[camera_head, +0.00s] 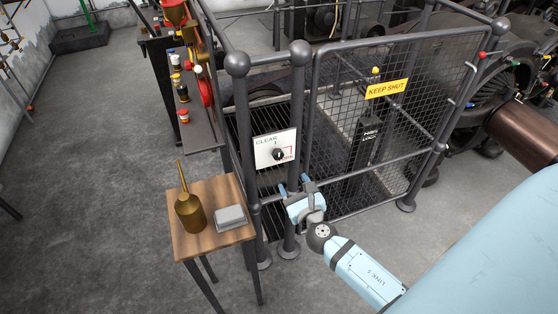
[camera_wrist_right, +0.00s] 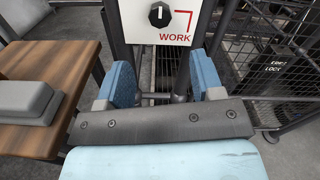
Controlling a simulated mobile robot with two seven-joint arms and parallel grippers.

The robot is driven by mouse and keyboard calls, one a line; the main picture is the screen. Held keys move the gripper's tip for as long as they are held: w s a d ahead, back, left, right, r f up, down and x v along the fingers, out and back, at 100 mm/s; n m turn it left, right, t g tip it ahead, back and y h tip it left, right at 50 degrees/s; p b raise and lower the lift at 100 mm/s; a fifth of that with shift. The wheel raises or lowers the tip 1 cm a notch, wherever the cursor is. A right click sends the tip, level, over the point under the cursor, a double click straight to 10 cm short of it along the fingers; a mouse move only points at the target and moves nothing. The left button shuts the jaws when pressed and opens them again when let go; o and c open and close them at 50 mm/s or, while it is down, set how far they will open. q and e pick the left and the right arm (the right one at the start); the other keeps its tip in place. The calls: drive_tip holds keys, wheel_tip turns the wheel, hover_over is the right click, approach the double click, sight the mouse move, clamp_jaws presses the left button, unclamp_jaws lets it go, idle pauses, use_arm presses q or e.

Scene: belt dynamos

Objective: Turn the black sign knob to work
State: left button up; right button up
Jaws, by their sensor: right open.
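The black sign knob (camera_head: 278,154) sits in the middle of a white sign (camera_head: 264,146) fixed to the railing posts. The sign reads "CLEAR" at top left, and "WORK" shows with a red corner line at lower right. In the right wrist view the knob (camera_wrist_right: 159,14) is near the top edge, and its white pointer mark points up. My right gripper (camera_head: 294,186) is open and empty, below and slightly right of the sign. Its two blue fingers (camera_wrist_right: 163,82) stand apart, short of the knob and not touching it. My left gripper is not in view.
A small wooden table (camera_head: 197,242) left of the sign holds a brass oil can (camera_head: 190,212) and a grey box (camera_head: 230,217). A mesh gate (camera_head: 400,110) with a yellow "KEEP SHUT" sign (camera_head: 387,88) stands right. Floor at left is clear.

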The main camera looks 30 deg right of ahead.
sight(279, 157)
drive_tip(key=x, duration=1.1)
drive_tip(key=shift+w, duration=0.4)
drive_tip(key=shift+r, duration=0.1)
drive_tip(key=c, duration=0.9)
